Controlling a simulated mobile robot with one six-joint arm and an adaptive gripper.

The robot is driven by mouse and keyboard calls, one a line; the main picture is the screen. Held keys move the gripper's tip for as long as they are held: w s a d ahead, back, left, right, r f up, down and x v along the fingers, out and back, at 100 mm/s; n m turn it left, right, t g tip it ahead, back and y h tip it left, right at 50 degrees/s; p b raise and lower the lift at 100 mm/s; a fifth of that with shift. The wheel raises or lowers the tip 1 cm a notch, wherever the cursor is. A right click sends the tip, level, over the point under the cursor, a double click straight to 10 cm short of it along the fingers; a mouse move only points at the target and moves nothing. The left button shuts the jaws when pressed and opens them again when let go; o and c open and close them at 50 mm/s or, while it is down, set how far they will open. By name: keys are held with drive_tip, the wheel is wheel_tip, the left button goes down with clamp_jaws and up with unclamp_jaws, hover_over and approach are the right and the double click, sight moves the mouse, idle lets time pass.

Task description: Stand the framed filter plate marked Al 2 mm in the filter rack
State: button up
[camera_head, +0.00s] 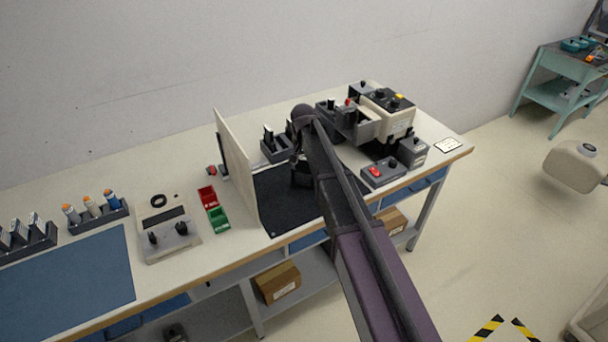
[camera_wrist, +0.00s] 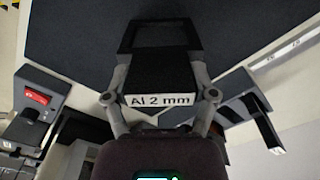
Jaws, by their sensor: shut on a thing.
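The framed filter plate marked Al 2 mm (camera_wrist: 160,80) is held in my gripper (camera_wrist: 160,98). Its two fingers close on either side of the labelled block. The plate's dark open frame (camera_wrist: 159,26) extends toward the top of the wrist view, over the dark mat. In the head view my gripper (camera_head: 297,165) is above the black mat (camera_head: 275,210), partly hidden by my arm. A dark filter rack (camera_head: 273,154) with upright white-labelled pieces stands behind it to the left. What looks like this rack shows at the right of the wrist view (camera_wrist: 238,108).
A beige upright panel (camera_head: 236,165) stands left of the mat. A grey box with a red switch (camera_head: 383,172) and a bench machine (camera_head: 385,115) stand to the right. The front of the mat looks clear.

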sight(303, 158)
drive_tip(key=shift+r, duration=0.1)
idle(0.3)
wheel_tip(303, 158, up, 3)
drive_tip(key=p, duration=0.3)
drive_tip(key=shift+r+p, duration=0.2)
drive_tip(key=shift+p, duration=0.1)
drive_tip(key=s+d, duration=0.1)
drive_tip(key=s, duration=0.4)
drive_tip(key=s+d+r+p, duration=0.1)
drive_tip(key=s, duration=0.4)
drive_tip(key=s+d, duration=0.2)
drive_tip(key=s, duration=0.3)
drive_tip(key=shift+s+d+r, duration=0.1)
drive_tip(key=shift+s+r, duration=0.1)
drive_tip(key=shift+s, duration=0.05)
wheel_tip(303, 158, down, 3)
drive_tip(key=shift+b, duration=1.25)
drive_tip(key=shift+s+r, duration=0.1)
drive_tip(key=s+d+r+m+p, duration=0.1)
drive_tip(key=m, duration=0.2)
drive_tip(key=s+d+r+m+p, duration=0.1)
drive_tip(key=s+m, duration=0.1)
drive_tip(key=m, duration=0.1)
drive_tip(key=s+d+r+m+p, duration=0.1)
drive_tip(key=s+m, duration=0.1)
drive_tip(key=m, duration=0.1)
drive_tip(key=shift+d, duration=0.2)
